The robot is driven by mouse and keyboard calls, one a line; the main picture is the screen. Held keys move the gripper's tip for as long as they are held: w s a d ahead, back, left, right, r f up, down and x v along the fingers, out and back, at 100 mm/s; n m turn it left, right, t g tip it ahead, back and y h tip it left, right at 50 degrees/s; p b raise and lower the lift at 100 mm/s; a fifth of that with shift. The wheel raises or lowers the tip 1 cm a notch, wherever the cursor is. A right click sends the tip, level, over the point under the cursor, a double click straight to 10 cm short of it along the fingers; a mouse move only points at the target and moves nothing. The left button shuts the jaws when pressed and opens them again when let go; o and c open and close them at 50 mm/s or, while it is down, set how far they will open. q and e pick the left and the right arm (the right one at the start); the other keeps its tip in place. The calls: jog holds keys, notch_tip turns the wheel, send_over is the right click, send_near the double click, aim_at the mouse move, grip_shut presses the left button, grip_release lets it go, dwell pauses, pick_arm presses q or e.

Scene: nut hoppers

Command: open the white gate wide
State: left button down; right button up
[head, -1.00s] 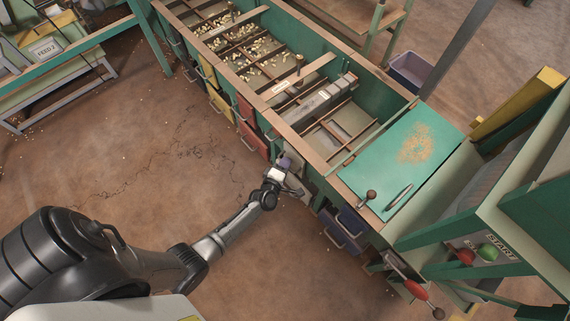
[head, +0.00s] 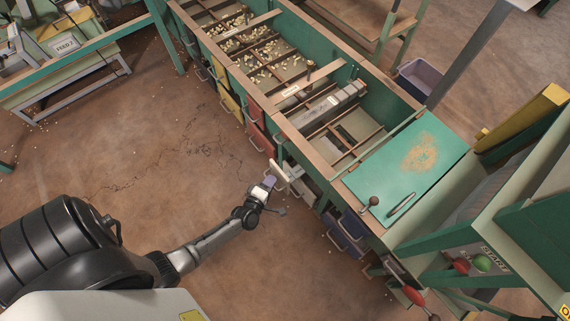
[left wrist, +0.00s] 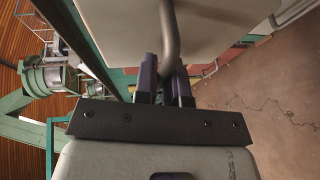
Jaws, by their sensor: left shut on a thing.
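The white gate (head: 280,173) is on the near side of the long green hopper bench, between the red and blue gates. It stands out from the bench wall, angled towards my left arm. My left gripper (head: 269,182) is at its outer face, shut on its handle. In the left wrist view, the dark fingers (left wrist: 164,80) close on the grey bar handle (left wrist: 169,35), with the pale gate panel (left wrist: 225,28) behind it. The gate's hinge and the opening behind it cannot be made out clearly. My right gripper is in neither view.
Red (head: 255,136) and yellow (head: 228,103) gates with handles line the same bench side. A blue gate (head: 346,232) is to the right, with a red-handled lever (head: 412,295) beyond it. The brown floor left of the bench is clear.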

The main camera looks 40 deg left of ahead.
pick_arm(q)
jog(key=shift+s+a+r, duration=0.1)
jog(key=shift+s+a, duration=0.05)
jog(key=shift+s, duration=1)
jog(key=c, duration=1.6)
grip_release()
jog(key=o, duration=0.4)
jog(key=shift+s, duration=0.3)
jog(key=shift+c, duration=0.2)
jog(key=shift+w, duration=0.1)
